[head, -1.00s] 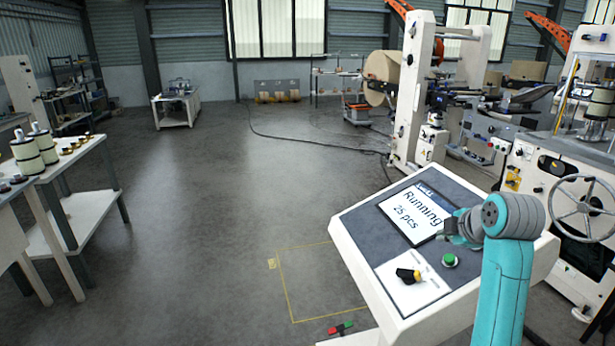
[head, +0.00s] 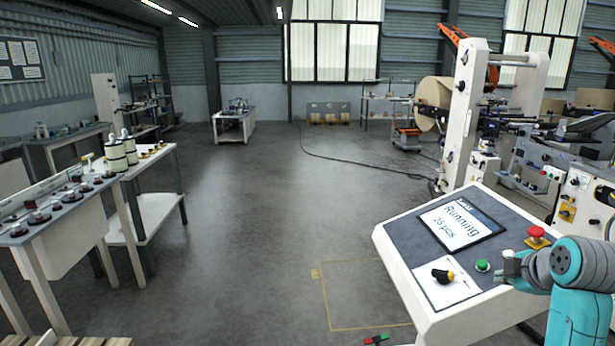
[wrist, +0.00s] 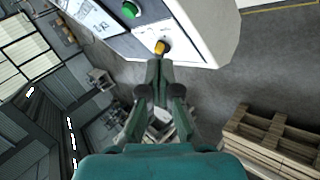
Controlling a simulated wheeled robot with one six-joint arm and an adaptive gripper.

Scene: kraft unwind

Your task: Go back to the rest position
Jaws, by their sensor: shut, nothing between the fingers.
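My gripper (wrist: 160,66) is shut and empty in the wrist view, its fingertips together in front of the yellow end of the selector knob (wrist: 161,47); whether they touch it I cannot tell there. In the head view my gripper (head: 508,267) is at the right side of the control console (head: 405,272), near the green button (head: 482,265) and apart from the black and yellow selector knob (head: 443,276). The console screen (head: 460,226) reads "Running 25 pcs". A red mushroom button (head: 537,234) sits behind my gripper.
The large machine with a kraft roll (head: 433,101) stands behind the console. Benches with spools (head: 118,157) line the left. A wooden pallet (wrist: 275,140) lies low in the wrist view. A yellow-marked floor area (head: 360,292) and the middle floor are clear.

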